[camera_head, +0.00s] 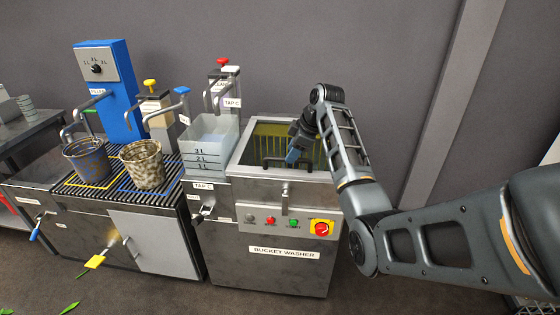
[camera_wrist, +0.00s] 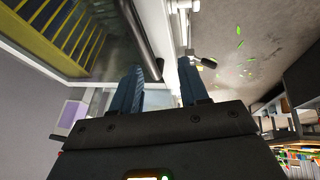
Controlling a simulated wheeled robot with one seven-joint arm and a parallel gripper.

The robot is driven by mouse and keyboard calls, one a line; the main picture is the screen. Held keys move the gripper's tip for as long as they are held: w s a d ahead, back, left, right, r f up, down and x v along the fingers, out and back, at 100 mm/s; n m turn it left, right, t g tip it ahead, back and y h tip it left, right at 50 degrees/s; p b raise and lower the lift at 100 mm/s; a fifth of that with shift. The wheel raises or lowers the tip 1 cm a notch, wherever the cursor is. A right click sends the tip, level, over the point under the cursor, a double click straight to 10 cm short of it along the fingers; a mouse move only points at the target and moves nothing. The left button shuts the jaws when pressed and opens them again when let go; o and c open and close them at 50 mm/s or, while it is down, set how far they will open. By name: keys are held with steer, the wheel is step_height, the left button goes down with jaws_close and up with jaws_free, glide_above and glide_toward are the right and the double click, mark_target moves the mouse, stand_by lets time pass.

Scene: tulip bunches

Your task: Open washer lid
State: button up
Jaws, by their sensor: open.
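The bucket washer (camera_head: 262,225) stands at centre in the head view. Its lid (camera_head: 236,152) looks shut, a grey frame around a dark see-through pane with yellow slats behind it. A black bar handle (camera_head: 275,161) runs along the lid's front part. My gripper (camera_head: 292,157) is over the lid at the handle's right part, fingers pointing down. In the wrist view my gripper (camera_wrist: 160,72) is open, with two blue fingers apart. The black handle (camera_wrist: 140,40) reaches down to the gap between the fingertips, nearer the left finger. I cannot tell whether it touches a finger.
A clear measuring tank (camera_head: 212,140) stands left of the lid. Two patterned buckets, one blue (camera_head: 86,160) and one speckled (camera_head: 146,168), sit on the rack further left. A control panel with an emergency switch (camera_head: 321,228) is on the washer's front. The floor (camera_head: 150,295) in front is mostly clear.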

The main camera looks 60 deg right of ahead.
steer(key=shift+w+d+f, duration=0.35)
steer(key=shift+w+f, duration=0.1)
steer(key=shift+f, duration=0.2)
steer(key=shift+w+d+f, duration=0.4)
steer(key=shift+w+f, duration=0.05)
steer(key=shift+f, duration=0.2)
steer(key=shift+w+d+f, duration=0.35)
steer(key=shift+w+f, duration=0.1)
steer(key=shift+f, duration=0.2)
jaws_close()
